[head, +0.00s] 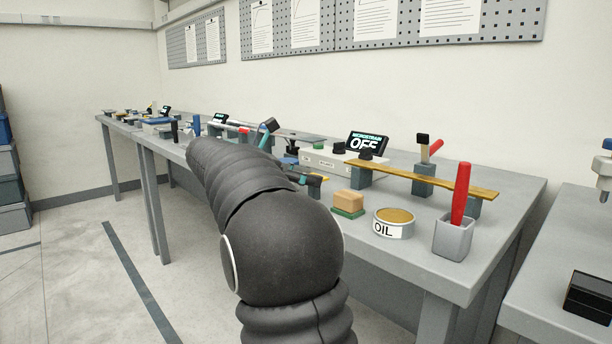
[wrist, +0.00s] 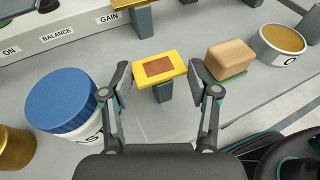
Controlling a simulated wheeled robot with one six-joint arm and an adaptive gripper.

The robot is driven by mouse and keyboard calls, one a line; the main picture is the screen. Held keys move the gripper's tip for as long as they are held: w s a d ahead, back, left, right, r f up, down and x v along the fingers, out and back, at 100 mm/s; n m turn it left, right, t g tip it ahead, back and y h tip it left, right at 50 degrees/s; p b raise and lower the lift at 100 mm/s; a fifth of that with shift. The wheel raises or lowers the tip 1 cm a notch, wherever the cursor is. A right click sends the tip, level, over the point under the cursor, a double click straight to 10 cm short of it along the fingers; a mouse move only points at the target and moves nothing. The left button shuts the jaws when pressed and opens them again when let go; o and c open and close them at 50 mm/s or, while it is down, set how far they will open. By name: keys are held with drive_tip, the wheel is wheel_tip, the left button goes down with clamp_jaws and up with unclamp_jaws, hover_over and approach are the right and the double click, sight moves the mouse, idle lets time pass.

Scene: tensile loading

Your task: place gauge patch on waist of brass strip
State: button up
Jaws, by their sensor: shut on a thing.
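The gauge patch (wrist: 160,68) is a yellow rectangle with a copper-brown centre, in the middle of the wrist view. My gripper (wrist: 160,76) is shut on it, with one finger at each short side. A grey post (wrist: 163,92) shows directly below the patch; I cannot tell whether the patch still touches it. In the head view the brass strip (head: 425,180) lies across grey blocks at the right of the bench. Only bits of the strip (wrist: 125,3) show at the top of the wrist view. My arm hides most of my gripper in the head view.
A tan block on a green base (head: 348,202), an oil tin (head: 393,222) and a grey cup with a red-handled tool (head: 454,238) stand near the front edge. A blue-lidded jar (wrist: 60,100) stands left of my gripper.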

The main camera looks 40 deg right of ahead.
drive_tip(key=shift+f, duration=0.25)
drive_tip(key=o, duration=0.8)
drive_tip(key=shift+c, duration=0.2)
drive_tip(key=shift+f+b, duration=0.2)
drive_tip(key=shift+b, duration=0.55)
drive_tip(key=p+v, duration=0.2)
drive_tip(key=v, duration=1.2)
drive_tip(key=shift+r, duration=0.1)
